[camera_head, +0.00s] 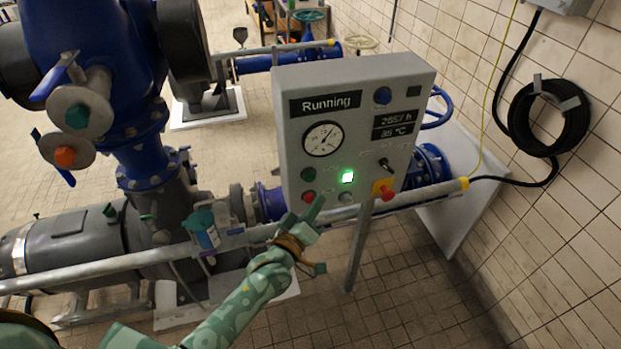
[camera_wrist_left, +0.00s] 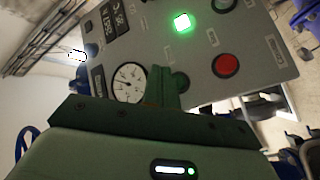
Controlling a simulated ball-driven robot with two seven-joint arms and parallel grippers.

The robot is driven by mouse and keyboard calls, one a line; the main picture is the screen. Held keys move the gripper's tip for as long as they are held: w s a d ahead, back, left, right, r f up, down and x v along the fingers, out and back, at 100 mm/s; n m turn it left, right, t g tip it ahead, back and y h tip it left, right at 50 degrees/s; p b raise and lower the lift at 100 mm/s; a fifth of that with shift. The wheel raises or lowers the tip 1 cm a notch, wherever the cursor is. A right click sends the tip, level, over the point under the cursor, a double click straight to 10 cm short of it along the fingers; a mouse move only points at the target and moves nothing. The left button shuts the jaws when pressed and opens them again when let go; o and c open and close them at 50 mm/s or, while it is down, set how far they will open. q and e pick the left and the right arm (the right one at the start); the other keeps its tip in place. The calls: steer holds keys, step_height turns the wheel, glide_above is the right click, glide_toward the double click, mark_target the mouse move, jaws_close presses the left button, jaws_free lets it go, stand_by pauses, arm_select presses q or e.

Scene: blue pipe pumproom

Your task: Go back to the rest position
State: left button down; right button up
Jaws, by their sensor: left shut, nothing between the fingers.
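My left arm comes in from the lower left in the head view. Its green gripper (camera_head: 315,212) is shut and empty. It shows just in front of the lower edge of the grey control panel (camera_head: 290,140), close to the lower buttons; I cannot tell whether it touches the panel. In the left wrist view the shut fingers (camera_wrist_left: 163,86) stand in front of the panel face, between the round gauge (camera_wrist_left: 129,82) and a red button (camera_wrist_left: 226,65). The panel reads "Running" and its green lamp (camera_head: 347,177) is lit. My right gripper is not in view.
A grey rail (camera_head: 400,201) runs across below the panel, behind my gripper. A post (camera_head: 357,250) holds the panel up. Blue pump pipework (camera_head: 110,40) fills the left. A coiled black hose (camera_head: 548,118) hangs on the tiled wall. The tiled floor at the front is clear.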

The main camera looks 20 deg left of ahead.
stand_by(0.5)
arm_select(q)
steer(key=s+a+f+m+g+y+b, duration=0.1)
steer(key=s+f+m+g+b, duration=0.3)
steer(key=f, duration=0.8)
steer(key=s+a+f+m+g+b, duration=0.2)
steer(key=s+f, duration=0.4)
steer(key=f, duration=0.6)
steer(key=s+a+f+m+g+y+b, duration=0.1)
steer(key=s+f+m+g+b, duration=0.3)
steer(key=f, duration=0.9)
steer(key=s+a+f+g+b, duration=0.2)
steer(key=s+f+b, duration=0.3)
steer(key=s+f, duration=0.5)
steer(key=s+a+f+g+y+b, duration=0.1)
steer(key=s+a+f+g+b, duration=0.1)
steer(key=s+f+b, duration=0.4)
steer(key=s+a+f+m+g+y+b, duration=0.1)
steer(key=s+a+f+g+b, duration=0.2)
steer(key=s+f, duration=1.1)
steer(key=s+b, duration=0.2)
steer(key=s, duration=0.1)
steer(key=shift+s+g+b, duration=0.3)
steer(key=shift+b, duration=0.1)
steer(key=shift+f, duration=0.1)
